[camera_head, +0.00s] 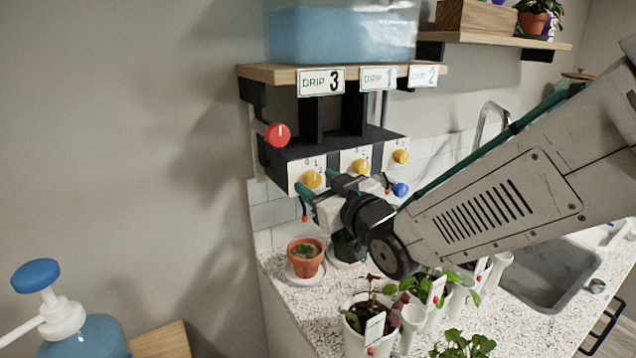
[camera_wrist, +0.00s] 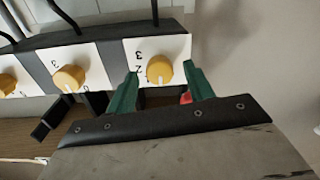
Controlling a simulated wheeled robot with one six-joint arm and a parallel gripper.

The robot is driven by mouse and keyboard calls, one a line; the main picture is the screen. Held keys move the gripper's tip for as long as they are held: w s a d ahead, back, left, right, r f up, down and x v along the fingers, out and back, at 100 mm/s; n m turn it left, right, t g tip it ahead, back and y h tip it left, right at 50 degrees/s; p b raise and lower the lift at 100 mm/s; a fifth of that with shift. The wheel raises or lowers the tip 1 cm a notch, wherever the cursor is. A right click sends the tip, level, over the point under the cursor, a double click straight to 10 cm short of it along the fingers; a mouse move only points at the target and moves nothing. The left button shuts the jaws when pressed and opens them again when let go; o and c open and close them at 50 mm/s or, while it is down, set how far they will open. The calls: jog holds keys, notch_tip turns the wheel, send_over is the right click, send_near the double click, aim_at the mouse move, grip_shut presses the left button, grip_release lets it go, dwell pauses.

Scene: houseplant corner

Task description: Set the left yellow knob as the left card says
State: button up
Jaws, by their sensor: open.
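The left yellow knob (camera_head: 312,179) is on a white numbered plate at the left end of the dark box. In the wrist view the same knob (camera_wrist: 160,69) is at the right, with the picture turned so its numbers look upside down. My gripper (camera_head: 317,184) is open at this knob. Its green fingers (camera_wrist: 161,72) stand either side of the knob, with visible gaps. A small pale mark shows on the knob's lower edge; the exact number it points to is unclear.
Middle (camera_head: 361,167) and right (camera_head: 400,156) yellow knobs sit alongside, under cards reading 1 and 2. A red knob (camera_head: 277,135) sticks out at the upper left, a blue one (camera_head: 400,190) at the lower right. Potted plants (camera_head: 306,257) crowd the counter below.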

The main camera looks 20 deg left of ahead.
jog(key=shift+w+a, duration=0.35)
jog(key=shift+a, duration=0.1)
jog(key=shift+c, duration=0.2)
jog(key=c, duration=0.9)
